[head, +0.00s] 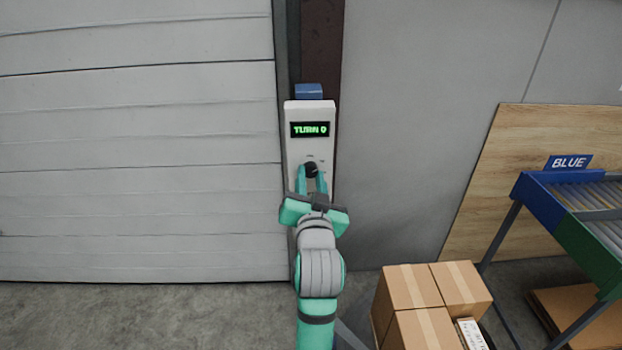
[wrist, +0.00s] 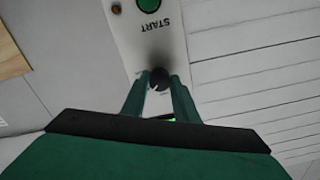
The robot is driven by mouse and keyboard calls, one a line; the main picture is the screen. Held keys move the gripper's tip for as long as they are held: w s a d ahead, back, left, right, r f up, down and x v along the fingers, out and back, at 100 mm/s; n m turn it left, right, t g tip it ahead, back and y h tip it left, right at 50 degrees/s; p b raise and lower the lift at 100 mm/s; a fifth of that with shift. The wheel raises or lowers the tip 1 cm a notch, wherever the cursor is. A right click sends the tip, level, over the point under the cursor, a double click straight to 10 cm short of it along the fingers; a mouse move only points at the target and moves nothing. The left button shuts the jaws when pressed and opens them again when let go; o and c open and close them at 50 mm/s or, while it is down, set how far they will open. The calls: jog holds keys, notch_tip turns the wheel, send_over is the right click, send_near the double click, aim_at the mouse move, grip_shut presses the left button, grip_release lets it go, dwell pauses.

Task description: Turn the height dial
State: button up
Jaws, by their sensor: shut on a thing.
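The height dial is a small black knob (head: 311,170) on a light grey control panel (head: 297,143) fixed to a dark post. A green display (head: 309,129) above the dial reads "TURN 0", though the last character is hard to read. My gripper (head: 311,178) has its two teal fingers on either side of the dial and is shut on it. In the wrist view the dial (wrist: 159,78) sits between the fingertips, with a white pointer mark on it. A green button (wrist: 149,5) labelled START is on the same panel. The panel's lower part is hidden behind my gripper in the head view.
A pale ribbed shutter door (head: 135,140) is left of the panel. Cardboard boxes (head: 410,288) stand at the lower right. A roller conveyor (head: 590,205) with a BLUE sign (head: 568,162) is at the right, before a wooden board (head: 500,150). The wall right of the panel is bare.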

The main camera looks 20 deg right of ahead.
jog(key=shift+d+m, duration=0.1)
jog(key=shift+m, duration=0.5)
jog(key=shift+r, duration=0.1)
jog(key=o, duration=1.1)
